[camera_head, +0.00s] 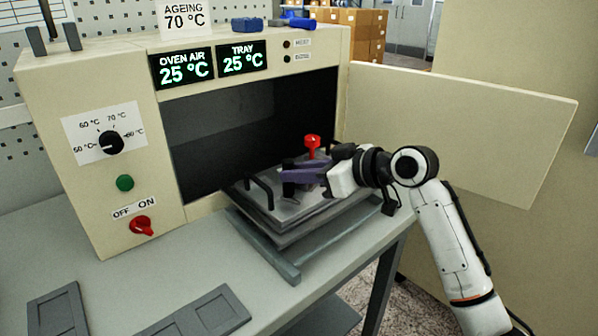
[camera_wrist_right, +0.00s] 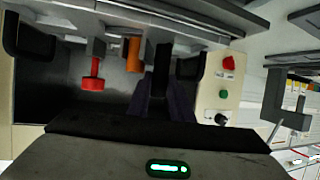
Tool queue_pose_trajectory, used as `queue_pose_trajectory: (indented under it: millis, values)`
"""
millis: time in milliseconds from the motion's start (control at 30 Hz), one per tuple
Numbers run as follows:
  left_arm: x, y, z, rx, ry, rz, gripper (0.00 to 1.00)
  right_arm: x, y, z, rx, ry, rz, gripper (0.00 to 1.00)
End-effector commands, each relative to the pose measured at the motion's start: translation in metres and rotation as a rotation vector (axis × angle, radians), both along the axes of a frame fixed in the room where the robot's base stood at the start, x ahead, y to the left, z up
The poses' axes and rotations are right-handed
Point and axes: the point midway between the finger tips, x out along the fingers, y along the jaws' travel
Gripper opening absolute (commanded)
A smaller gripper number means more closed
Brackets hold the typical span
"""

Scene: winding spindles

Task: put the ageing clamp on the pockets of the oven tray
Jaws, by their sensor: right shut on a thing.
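The oven tray (camera_head: 282,236) sticks out of the open oven mouth on grey rails, with black handles at its sides. My right gripper (camera_head: 287,174), with purple fingers, is low over the tray. In the wrist view its fingers (camera_wrist_right: 165,92) are shut on a dark upright piece (camera_wrist_right: 161,62), which looks like the ageing clamp; its lower end is hard to make out. A red-knobbed piece (camera_head: 313,142) stands on the tray just behind the fingers; it also shows in the wrist view (camera_wrist_right: 92,82) beside an orange piece (camera_wrist_right: 133,54). The pockets are mostly hidden. My left gripper is out of view.
The oven (camera_head: 90,150) stands behind and left, its door (camera_head: 460,120) swung open to the right, behind my right arm. Flat grey frames (camera_head: 200,315) lie at the bench front. The bench (camera_head: 130,275) between them and the oven is clear.

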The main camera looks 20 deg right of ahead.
Motion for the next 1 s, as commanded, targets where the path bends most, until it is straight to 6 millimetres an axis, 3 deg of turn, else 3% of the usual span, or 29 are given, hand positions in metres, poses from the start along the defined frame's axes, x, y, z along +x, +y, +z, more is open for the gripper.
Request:
queue_pose_trajectory:
  millis: [300,333,433,767,1000]
  values:
    - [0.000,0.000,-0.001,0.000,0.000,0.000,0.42,0.001,0.000,0.000,0.001,-0.007,-0.002,0.00]
    - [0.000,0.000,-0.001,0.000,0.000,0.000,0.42,0.000,0.000,-0.002,0.000,-0.001,-0.001,0.23]
    - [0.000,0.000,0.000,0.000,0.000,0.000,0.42,0.000,0.000,-0.001,0.000,-0.001,-0.001,0.38]
    - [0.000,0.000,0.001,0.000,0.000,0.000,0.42,0.000,0.000,0.002,0.000,-0.002,-0.002,0.38]
    - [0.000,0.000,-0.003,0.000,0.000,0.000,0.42,-0.027,-0.020,0.014,-0.006,-0.005,-0.003,0.38]
